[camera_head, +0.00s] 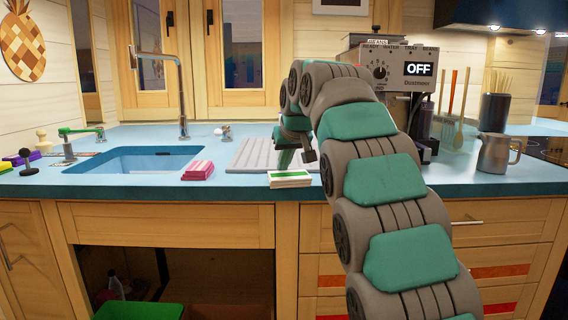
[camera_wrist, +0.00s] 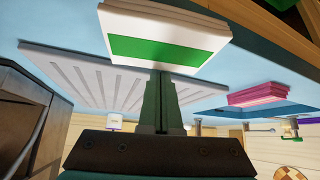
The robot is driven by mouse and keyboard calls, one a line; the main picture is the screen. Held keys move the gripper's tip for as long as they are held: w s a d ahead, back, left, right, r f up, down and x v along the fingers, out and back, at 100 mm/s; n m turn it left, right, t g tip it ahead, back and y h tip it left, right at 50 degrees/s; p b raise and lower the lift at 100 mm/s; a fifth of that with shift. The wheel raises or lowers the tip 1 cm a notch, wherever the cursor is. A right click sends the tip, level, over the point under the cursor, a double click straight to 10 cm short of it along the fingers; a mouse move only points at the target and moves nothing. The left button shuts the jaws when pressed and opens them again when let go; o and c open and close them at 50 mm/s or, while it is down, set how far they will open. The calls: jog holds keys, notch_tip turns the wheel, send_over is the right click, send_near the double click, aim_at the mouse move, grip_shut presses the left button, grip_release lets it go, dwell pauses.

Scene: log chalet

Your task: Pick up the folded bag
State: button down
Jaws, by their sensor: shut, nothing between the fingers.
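A folded white item with a green stripe (camera_head: 290,179), which looks like the folded bag, lies flat at the counter's front edge, left of my arm. In the wrist view the white item (camera_wrist: 185,18) is at the top, just beyond my fingertips. My gripper (camera_wrist: 160,76) is shut and empty, its fingers pointing at the item's near side. Whether the tips touch it I cannot tell. A pink folded stack (camera_head: 198,170) lies to the left, in front of the sink; it also shows in the wrist view (camera_wrist: 265,94).
A grey ridged drainboard (camera_head: 250,154) lies behind the white item, and a blue sink (camera_head: 138,160) is left of it. A coffee machine (camera_head: 392,68) stands behind my arm; a metal jug (camera_head: 496,152) is at the right. The counter between the pink stack and white item is clear.

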jog(key=shift+s+d+b, duration=0.25)
jog(key=shift+s+b, duration=0.1)
jog(key=shift+s, duration=0.4)
